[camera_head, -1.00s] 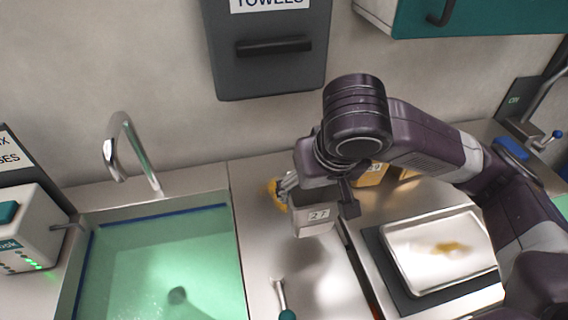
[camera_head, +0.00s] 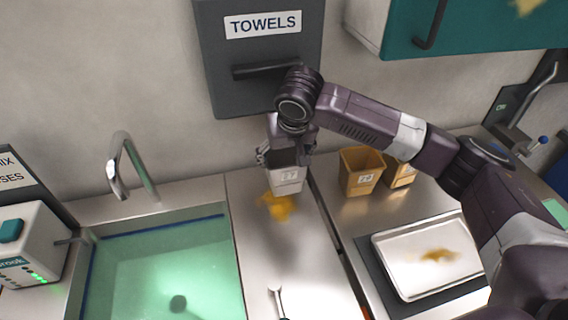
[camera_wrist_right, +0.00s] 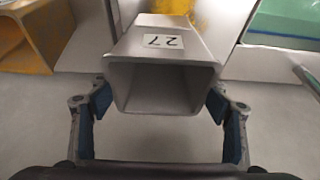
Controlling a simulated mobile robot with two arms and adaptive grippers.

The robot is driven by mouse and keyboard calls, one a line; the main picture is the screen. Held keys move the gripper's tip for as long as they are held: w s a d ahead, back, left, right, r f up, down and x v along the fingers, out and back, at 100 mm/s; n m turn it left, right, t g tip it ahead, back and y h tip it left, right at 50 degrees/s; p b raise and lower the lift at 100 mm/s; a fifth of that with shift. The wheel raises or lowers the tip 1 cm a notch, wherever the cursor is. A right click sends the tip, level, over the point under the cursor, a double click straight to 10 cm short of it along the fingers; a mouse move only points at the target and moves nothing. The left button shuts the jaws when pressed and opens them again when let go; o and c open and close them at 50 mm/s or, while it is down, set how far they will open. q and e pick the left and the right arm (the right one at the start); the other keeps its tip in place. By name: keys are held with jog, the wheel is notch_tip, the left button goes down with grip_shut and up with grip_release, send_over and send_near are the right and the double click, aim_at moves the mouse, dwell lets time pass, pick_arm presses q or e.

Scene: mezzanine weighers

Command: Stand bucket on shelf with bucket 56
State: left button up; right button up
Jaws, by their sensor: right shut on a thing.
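My right gripper (camera_head: 284,158) is shut on a pale grey bucket (camera_head: 287,180) labelled 27. The bucket looks held above the steel counter, near the wall below the towel dispenser. In the right wrist view the two blue-padded fingers (camera_wrist_right: 160,98) grip the bucket (camera_wrist_right: 165,84) from both sides, and its open, empty mouth faces the camera. A tan bucket (camera_head: 360,180) with a label too small to read stands on the counter to the right. A second tan bucket (camera_head: 402,173) is partly hidden behind my arm. I cannot make out a 56. My left gripper is out of view.
A yellow spill (camera_head: 278,206) lies on the counter below the held bucket. A sink (camera_head: 165,265) with a tap (camera_head: 135,165) is left. A metal tray (camera_head: 425,255) with a yellow smear lies right. The towel dispenser (camera_head: 262,55) hangs above; a teal cabinet (camera_head: 475,25) is upper right.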

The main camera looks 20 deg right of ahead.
notch_tip(320, 180, down, 3)
jog(key=shift+s+r+p, duration=0.1)
jog(key=shift+p, duration=0.45)
jog(key=shift+f+p, duration=0.25)
jog(key=shift+p, duration=0.05)
jog(key=shift+w+f, duration=0.25)
jog(key=shift+f, duration=0.1)
jog(key=shift+f, duration=0.1)
jog(key=o, duration=1.7)
